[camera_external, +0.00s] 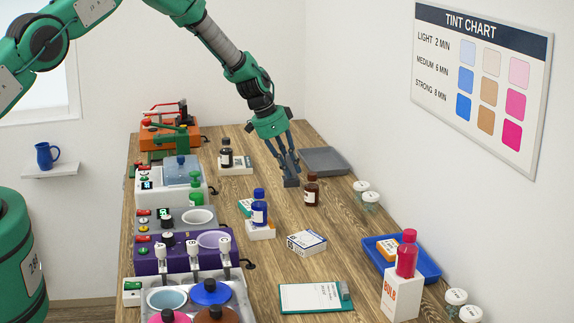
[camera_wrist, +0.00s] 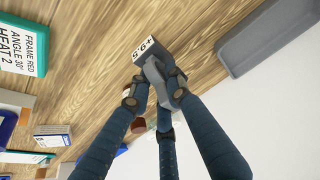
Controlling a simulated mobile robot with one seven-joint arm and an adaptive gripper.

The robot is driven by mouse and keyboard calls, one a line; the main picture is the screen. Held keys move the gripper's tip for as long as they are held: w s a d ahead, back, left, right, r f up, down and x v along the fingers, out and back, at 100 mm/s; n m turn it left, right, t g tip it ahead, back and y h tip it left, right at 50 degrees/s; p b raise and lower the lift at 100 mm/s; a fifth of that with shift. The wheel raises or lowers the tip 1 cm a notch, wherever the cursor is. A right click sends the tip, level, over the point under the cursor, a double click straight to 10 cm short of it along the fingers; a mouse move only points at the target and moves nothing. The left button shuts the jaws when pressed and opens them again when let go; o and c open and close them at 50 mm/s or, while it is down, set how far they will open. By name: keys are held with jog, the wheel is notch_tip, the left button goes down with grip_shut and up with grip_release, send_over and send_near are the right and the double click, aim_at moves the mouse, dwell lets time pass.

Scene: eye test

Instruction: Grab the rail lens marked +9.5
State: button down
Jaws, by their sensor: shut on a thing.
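The rail lens (camera_wrist: 144,50) is a small grey block with a white label that reads +9.5, upside down in the wrist view. My gripper (camera_wrist: 155,88) has its dark blue fingers closed around the grey part of it, leaving the label uncovered. In the external view the lens (camera_external: 291,183) shows as a dark block at the fingertips of my gripper (camera_external: 288,170), low over the wooden table. I cannot tell whether the block touches the table.
A brown bottle (camera_external: 311,191) stands close to the right of my gripper. A grey tray (camera_external: 326,160) lies behind it. A blue bottle (camera_external: 259,210) stands on a white block to the front left. Machines (camera_external: 185,217) line the left table edge. Bare wood (camera_external: 270,270) lies in front.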

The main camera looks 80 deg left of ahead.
jog(key=shift+r, duration=0.7)
jog(key=s+d+b, duration=0.1)
jog(key=s+d, duration=0.1)
jog(key=s, duration=0.2)
jog(key=s+d+r+b, duration=0.1)
jog(key=s+d, duration=0.2)
jog(key=s, duration=0.2)
jog(key=s+d+b, duration=0.1)
jog(key=s+d, duration=0.1)
jog(key=s, duration=0.3)
jog(key=shift+d+r, duration=0.15)
jog(key=shift+d, duration=0.15)
